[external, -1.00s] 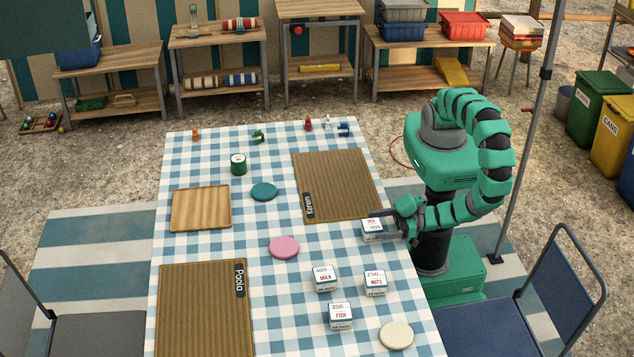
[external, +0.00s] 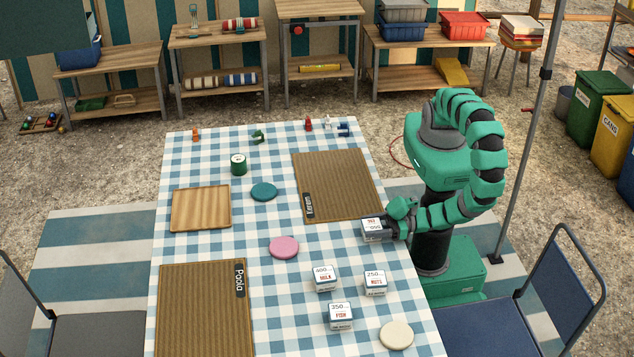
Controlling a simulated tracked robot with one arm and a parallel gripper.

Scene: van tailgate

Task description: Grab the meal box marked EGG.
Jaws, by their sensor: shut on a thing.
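My gripper (external: 384,229) is shut on this box from the right side. Other meal boxes are apart from it: one marked MILK (external: 324,278), one marked NUTS (external: 375,283) and one marked FISH (external: 340,316). I cannot make out the word EGG on any box.
A pink disc (external: 284,247), a teal disc (external: 264,192) and a cream disc (external: 397,335) lie on the checked tablecloth (external: 285,341). A wooden tray (external: 201,225) is at left. A blue chair (external: 500,325) stands at the lower right.

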